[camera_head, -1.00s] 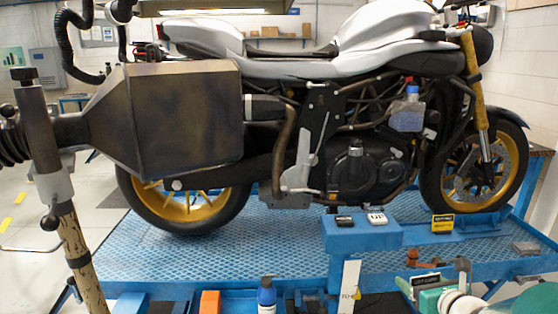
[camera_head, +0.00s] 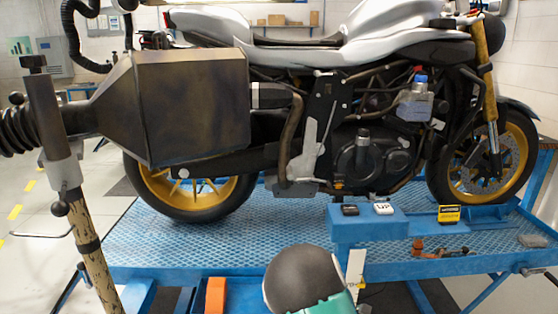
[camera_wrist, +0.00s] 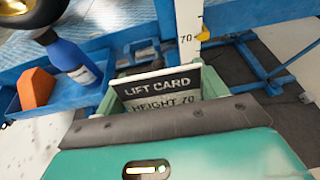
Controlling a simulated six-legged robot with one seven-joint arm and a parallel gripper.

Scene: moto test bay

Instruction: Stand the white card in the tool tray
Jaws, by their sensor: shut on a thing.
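The white card (camera_wrist: 158,88) shows in the wrist view with a black band reading "LIFT CARD" above "HEIGHT 70". My gripper (camera_wrist: 165,97) is shut on it, with green fingers at its sides. The card's lower edge is hidden behind my gripper. In the head view my gripper (camera_head: 325,302) is at the bottom centre, and the card is out of sight there. The blue tool tray (camera_wrist: 65,108) is beyond and left of the card in the wrist view, holding an orange block (camera_wrist: 36,87) and a blue bottle (camera_wrist: 74,60). I cannot tell whether the card touches the tray.
A white height scale (camera_wrist: 190,18) with a yellow pointer (camera_wrist: 203,36) stands just beyond the card. The motorcycle (camera_head: 350,110) stands on the blue lift (camera_head: 240,245). A red-brown tool (camera_head: 420,249) lies at right.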

